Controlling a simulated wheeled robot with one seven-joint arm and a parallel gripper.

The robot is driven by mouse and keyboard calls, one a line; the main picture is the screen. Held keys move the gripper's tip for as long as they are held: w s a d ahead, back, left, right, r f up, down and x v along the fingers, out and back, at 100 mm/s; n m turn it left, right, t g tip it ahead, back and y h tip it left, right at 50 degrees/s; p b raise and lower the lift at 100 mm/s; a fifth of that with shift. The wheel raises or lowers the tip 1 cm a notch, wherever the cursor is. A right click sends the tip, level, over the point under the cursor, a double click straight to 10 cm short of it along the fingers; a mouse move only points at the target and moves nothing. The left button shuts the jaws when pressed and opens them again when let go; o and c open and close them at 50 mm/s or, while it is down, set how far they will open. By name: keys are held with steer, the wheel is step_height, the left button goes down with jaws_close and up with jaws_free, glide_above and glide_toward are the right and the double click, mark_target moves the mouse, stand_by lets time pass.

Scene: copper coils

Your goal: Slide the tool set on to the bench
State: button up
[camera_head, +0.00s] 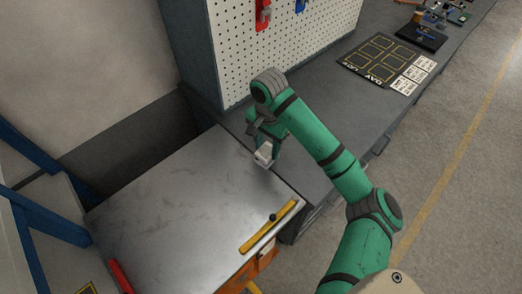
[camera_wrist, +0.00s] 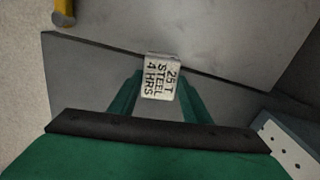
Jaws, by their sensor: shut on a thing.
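My gripper (camera_head: 263,147) is shut on a small white labelled piece (camera_head: 265,155) at the edge between the steel-topped table and the bench. In the wrist view the piece (camera_wrist: 161,75) sits between the two green fingers (camera_wrist: 160,97) and reads "25 T STEEL 4 HRS". Its far end lies over the seam between the two surfaces. I cannot tell whether it touches either one, or whether it is the tool set or part of it. The grey bench (camera_head: 318,160) runs away to the upper right. No other clear tool set shows.
The steel-topped table (camera_head: 165,215) is mostly bare, with a yellow bar (camera_head: 262,232) and black knob along its right edge. A white pegboard (camera_head: 285,50) stands behind the bench. A dark marked mat (camera_head: 365,62) and white cards (camera_head: 413,75) lie farther along it.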

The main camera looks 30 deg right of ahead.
steer(key=shift+w+d, duration=0.2)
steer(key=shift+d, duration=1.9)
steer(key=shift+w+d, duration=0.25)
steer(key=shift+d, duration=1.85)
steer(key=shift+w+d, duration=0.2)
steer(key=shift+d, duration=1.9)
steer(key=o, duration=1.1)
steer(key=shift+r, duration=2.5)
